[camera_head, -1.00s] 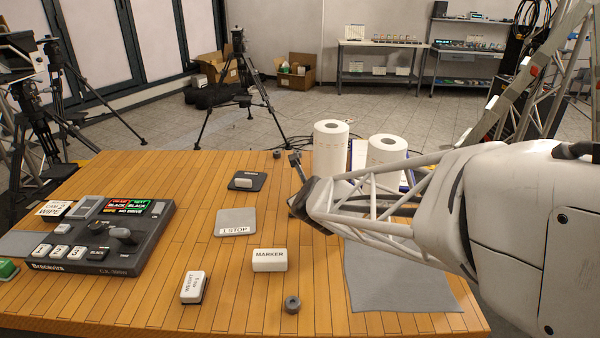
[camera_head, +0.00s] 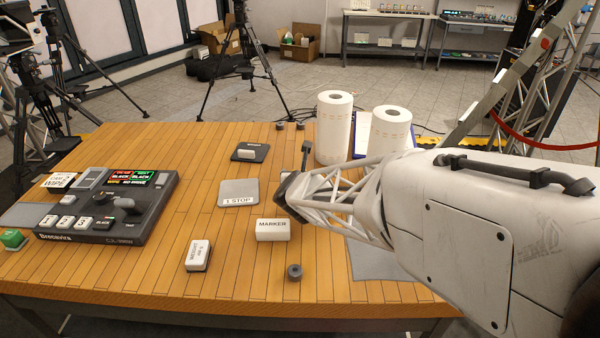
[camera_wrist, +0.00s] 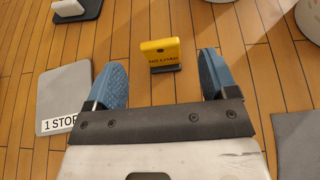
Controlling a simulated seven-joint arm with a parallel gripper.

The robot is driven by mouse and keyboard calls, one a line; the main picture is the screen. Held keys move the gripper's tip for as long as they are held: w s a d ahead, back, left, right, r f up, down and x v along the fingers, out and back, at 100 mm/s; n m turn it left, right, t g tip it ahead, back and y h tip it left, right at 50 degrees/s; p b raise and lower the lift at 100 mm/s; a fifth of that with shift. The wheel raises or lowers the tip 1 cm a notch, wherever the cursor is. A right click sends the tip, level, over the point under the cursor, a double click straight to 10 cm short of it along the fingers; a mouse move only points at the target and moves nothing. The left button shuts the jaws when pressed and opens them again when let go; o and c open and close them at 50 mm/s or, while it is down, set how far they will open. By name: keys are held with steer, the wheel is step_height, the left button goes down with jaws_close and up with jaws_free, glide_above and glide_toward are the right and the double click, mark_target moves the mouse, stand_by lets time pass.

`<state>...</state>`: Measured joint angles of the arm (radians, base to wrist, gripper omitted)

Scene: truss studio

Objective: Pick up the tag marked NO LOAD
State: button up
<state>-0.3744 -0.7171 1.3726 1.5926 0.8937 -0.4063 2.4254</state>
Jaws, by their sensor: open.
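The yellow tag marked NO LOAD (camera_wrist: 161,53) shows in the wrist view, set in a dark base on the wooden table. It lies ahead of my gripper (camera_wrist: 158,80), between the lines of its two blue fingers and apart from both. My gripper is open and empty. In the head view my gripper (camera_head: 292,178) is above the table, right of the 1 STOP mat; the tag is hidden there behind my arm.
The grey 1 STOP mat (camera_head: 238,193) lies left of my gripper. A MARKER block (camera_head: 273,230), a WEIGHT block (camera_head: 198,255) and a dark ring (camera_head: 294,272) are nearer. Two paper rolls (camera_head: 334,128) stand behind right. A switcher console (camera_head: 105,205) fills the left.

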steer(key=shift+x, duration=1.1)
steer(key=shift+x, duration=2.6)
steer(key=shift+c, duration=0.3)
steer(key=c, duration=0.9)
